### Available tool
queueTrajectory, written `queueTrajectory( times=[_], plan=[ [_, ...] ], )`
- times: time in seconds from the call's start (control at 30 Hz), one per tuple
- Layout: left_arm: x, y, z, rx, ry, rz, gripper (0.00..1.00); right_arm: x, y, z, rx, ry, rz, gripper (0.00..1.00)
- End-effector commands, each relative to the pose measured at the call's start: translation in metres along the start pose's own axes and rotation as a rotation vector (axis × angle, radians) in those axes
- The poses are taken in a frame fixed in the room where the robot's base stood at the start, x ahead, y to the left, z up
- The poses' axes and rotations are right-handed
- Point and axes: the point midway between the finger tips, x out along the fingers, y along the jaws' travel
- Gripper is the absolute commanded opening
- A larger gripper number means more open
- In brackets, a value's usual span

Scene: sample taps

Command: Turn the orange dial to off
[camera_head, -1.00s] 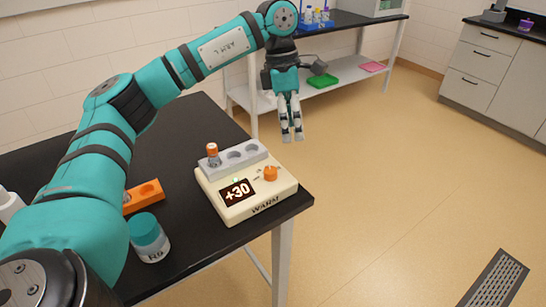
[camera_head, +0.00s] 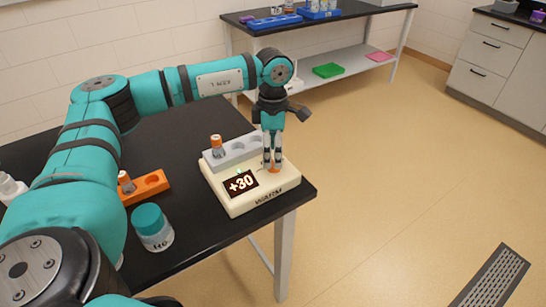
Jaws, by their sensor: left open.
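The cream warmer box (camera_head: 236,207) sits near the right corner of the black table. Its dark display (camera_head: 241,183) reads +30, and its front is lettered WARM. The orange dial (camera_head: 274,170) is on its top right, mostly hidden by my fingers. My left gripper (camera_head: 272,164) points down at the dial from above, its fingertips at or just over it. It is open; I cannot tell whether the fingers touch the dial. The right gripper is not in view.
A grey block (camera_head: 231,153) on the warmer holds an orange-capped vial (camera_head: 216,146). An orange rack (camera_head: 151,185) with a vial and a teal-lidded jar (camera_head: 153,228) stand to the left. A shelf table (camera_head: 330,22) is behind.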

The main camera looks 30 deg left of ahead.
Motion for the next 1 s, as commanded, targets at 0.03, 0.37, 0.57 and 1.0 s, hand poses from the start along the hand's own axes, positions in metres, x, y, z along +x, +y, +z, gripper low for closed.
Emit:
queueTrajectory(
  times=[0.03, 0.37, 0.57, 1.0],
  plan=[
    [0.007, 0.000, -0.001, 0.000, 0.002, -0.002, 0.58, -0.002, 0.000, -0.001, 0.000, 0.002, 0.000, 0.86],
    [0.029, 0.000, 0.000, 0.000, 0.000, 0.000, 0.58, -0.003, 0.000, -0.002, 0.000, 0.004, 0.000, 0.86],
    [0.029, 0.000, 0.000, 0.000, -0.001, 0.000, 0.58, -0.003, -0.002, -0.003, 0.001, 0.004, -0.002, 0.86],
    [0.029, 0.000, 0.000, 0.000, -0.001, 0.000, 0.03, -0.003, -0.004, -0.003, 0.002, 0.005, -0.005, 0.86]
  ],
)
